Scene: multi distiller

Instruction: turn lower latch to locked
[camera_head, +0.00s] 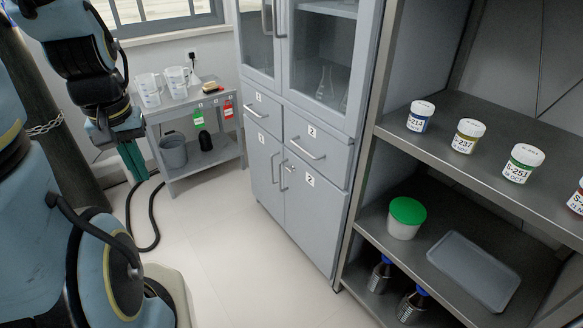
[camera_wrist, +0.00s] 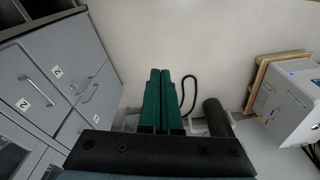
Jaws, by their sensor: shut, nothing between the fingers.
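The grey cabinet (camera_head: 318,172) stands in the middle of the head view, with glass doors above, drawers in the middle and two lower doors marked 1 and 2. A small metal fitting (camera_head: 291,168), which looks like the lower latch, sits by the vertical handles where the lower doors meet; its turn position is too small to tell. The cabinet also shows tilted at the left of the wrist view (camera_wrist: 92,58). My gripper (camera_head: 138,177) has green fingers, shut and empty, pointing down left of the cabinet and well apart from it. The fingers show centrally in the wrist view (camera_wrist: 160,72).
A grey side table (camera_head: 205,104) with beakers stands behind my arm. An open shelf (camera_head: 398,136) with labelled jars, a green-lidded tub (camera_head: 406,218) and a tray (camera_head: 474,268) stands at the right. The floor (camera_head: 225,255) before the cabinet is clear.

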